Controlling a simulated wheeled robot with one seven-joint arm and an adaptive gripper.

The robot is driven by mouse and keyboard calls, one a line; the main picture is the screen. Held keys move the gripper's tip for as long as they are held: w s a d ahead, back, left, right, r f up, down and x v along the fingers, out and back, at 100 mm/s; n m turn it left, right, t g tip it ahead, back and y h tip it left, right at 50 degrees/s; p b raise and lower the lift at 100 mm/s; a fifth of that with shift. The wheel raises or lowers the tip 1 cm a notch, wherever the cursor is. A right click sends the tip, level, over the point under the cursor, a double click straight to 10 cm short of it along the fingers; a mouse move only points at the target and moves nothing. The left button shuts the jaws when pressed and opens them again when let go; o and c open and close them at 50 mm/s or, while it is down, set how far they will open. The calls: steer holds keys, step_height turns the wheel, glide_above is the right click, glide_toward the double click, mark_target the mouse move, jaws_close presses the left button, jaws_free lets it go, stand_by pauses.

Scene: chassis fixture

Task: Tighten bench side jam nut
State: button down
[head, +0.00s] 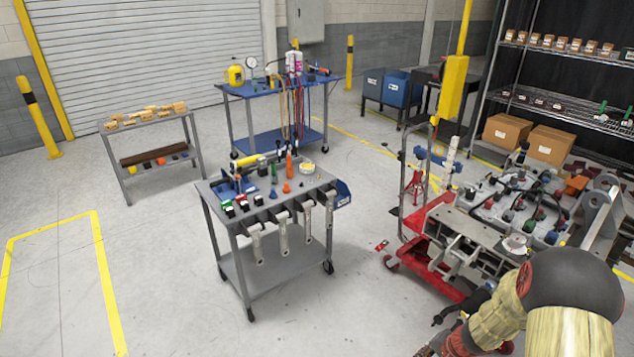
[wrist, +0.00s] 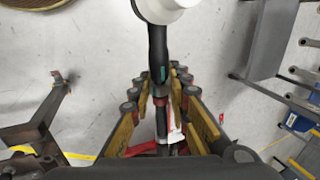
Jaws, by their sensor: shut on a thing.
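My gripper (wrist: 158,98) is shut on a dark, slim tool handle (wrist: 157,58) with a small teal mark in the wrist view. A white rounded piece (wrist: 166,8) is at the far end of the handle; the frame cuts it off. In the head view my arm covers the lower right corner, and the gripper is hard to make out there. The chassis fixture (head: 470,229), a grey metal top on a red wheeled frame, stands just beyond my arm. I cannot pick out the bench side jam nut in either view.
A grey tool cart (head: 280,266) with hanging wrenches stands in the middle. A blue-topped bench (head: 265,86) is behind it. A small shelf cart (head: 150,122) is at left and a wire rack (head: 560,90) at right. The floor at front left is clear.

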steer(key=shift+g+h+p, duration=0.5)
steer(key=shift+g+p, duration=0.2)
steer(key=shift+p, duration=3.5)
steer(key=c, duration=1.7)
jaws_free()
steer(key=shift+r, duration=0.1)
steer(key=r+p, duration=0.1)
steer(key=r, duration=0.1)
steer(key=r+p, duration=0.2)
steer(key=s+d+r+p, duration=0.1)
steer(key=r, duration=0.1)
steer(key=shift+r, duration=0.3)
